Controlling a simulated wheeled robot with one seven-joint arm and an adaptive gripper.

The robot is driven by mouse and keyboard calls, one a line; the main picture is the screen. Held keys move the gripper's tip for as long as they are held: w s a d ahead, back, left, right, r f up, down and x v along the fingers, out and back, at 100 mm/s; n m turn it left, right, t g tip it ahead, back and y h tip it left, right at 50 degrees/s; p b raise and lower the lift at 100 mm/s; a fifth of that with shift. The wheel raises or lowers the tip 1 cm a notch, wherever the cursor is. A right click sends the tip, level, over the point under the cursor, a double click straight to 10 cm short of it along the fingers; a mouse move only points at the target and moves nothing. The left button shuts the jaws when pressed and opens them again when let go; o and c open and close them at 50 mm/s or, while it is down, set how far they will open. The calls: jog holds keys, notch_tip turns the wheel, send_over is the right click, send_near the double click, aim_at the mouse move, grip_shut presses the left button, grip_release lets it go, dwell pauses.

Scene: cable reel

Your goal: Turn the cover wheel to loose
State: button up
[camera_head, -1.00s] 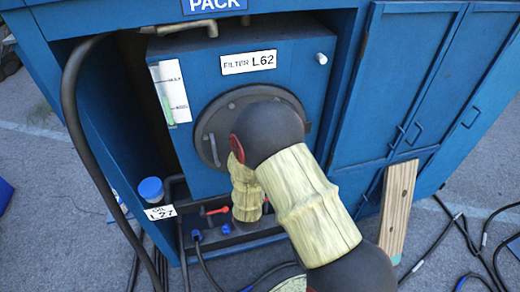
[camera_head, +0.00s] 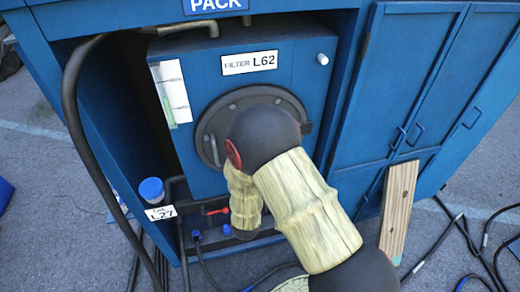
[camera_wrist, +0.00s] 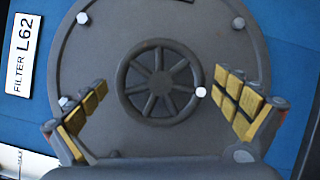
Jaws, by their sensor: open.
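The cover wheel (camera_wrist: 158,82) is a dark grey spoked handwheel at the middle of the round cover (camera_wrist: 110,50) in the wrist view. My gripper (camera_wrist: 152,105) is open, its yellow-padded fingers apart on the left and right of the wheel, with no visible contact. In the head view the round cover (camera_head: 212,120) shows on the blue filter box, under a label reading FILTER L62 (camera_head: 249,62). My arm hides the wheel and my gripper there.
A blue-capped container (camera_head: 151,189) labelled L27 and a red-handled valve (camera_head: 216,211) sit low in the cabinet. A black hose (camera_head: 72,110) runs down the left. A wooden plank (camera_head: 398,210) leans at the right by the blue doors (camera_head: 415,100).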

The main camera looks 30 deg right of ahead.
jog(key=v, duration=0.9)
jog(key=shift+s+a, duration=0.2)
jog(key=shift+s, duration=0.05)
